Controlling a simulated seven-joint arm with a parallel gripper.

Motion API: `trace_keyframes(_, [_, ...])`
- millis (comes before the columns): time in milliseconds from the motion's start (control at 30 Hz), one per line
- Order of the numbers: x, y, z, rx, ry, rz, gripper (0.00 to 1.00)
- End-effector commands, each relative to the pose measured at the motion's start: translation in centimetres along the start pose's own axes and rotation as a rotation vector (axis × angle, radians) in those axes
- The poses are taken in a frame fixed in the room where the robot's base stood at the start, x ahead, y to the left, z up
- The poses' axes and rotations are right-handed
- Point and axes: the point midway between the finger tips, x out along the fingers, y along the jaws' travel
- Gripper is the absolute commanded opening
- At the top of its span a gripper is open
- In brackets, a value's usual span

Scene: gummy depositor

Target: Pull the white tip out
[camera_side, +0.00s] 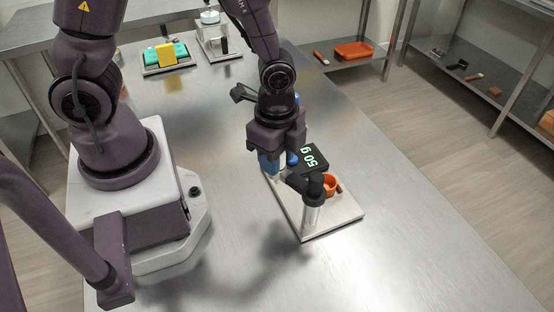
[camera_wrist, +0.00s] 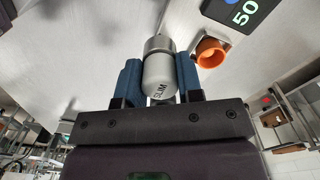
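My gripper (camera_side: 277,165) points down over the left part of the small tray, beside the scale. In the side view the fingers hide most of this cylinder. A pale bit shows just under the fingers (camera_side: 283,177), too small to tell whether it is the white tip. No other clearly white tip shows.
An orange cup (camera_side: 329,184) and a clear cylinder with a black top (camera_side: 312,208) stand on the tray (camera_side: 345,213). Another tray with green and yellow blocks (camera_side: 166,56) stands at the back. The table's right part is clear.

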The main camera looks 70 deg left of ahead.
Motion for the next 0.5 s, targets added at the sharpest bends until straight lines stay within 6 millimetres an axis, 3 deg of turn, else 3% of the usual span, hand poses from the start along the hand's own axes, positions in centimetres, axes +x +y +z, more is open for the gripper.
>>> trace_keyframes(33, [0.0, 0.0, 0.0, 0.000, 0.000, 0.000, 0.21])
trace_keyframes(133, [0.0, 0.0, 0.0, 0.000, 0.000, 0.000, 0.00])
trace_keyframes(500, [-1.1, -0.1, -0.1, 0.000, 0.003, -0.002, 0.00])
